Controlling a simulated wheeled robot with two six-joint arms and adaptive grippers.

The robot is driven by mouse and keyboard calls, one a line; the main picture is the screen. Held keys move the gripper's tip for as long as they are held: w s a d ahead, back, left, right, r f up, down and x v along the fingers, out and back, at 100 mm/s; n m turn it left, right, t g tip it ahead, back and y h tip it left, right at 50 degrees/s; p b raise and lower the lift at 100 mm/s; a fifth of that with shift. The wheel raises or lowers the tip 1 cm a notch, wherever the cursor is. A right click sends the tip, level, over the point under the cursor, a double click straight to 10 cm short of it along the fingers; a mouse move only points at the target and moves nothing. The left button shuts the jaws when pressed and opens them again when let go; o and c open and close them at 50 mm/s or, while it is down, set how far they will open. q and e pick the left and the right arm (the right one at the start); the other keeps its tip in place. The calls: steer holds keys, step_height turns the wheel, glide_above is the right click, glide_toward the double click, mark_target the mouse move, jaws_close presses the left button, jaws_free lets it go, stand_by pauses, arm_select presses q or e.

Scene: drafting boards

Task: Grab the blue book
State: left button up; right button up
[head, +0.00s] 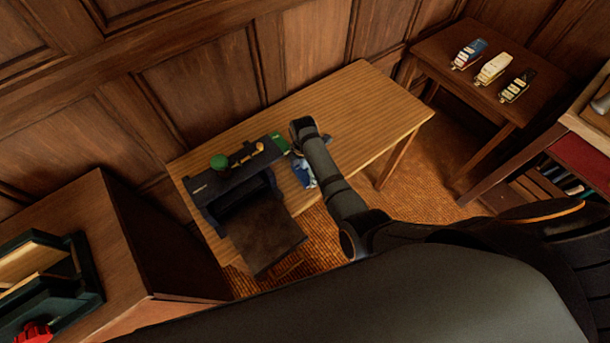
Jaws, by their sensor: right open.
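A small blue object (304,178), which looks like the blue book, lies on the striped wooden table (365,110) near its front edge. My right arm partly covers it, so its full outline is hidden. My right gripper (299,162) is at the blue object, below the bend of my arm. It is open, but its fingers are small and mostly hidden, and I cannot tell whether they touch the object. My left gripper is not in view.
A side table (440,50) holds three models. The table's right end is clear.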

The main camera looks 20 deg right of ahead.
steer(key=shift+s, duration=0.15)
steer(key=c, duration=0.9)
steer(key=shift+s, duration=0.1)
steer(key=shift+c, duration=0.2)
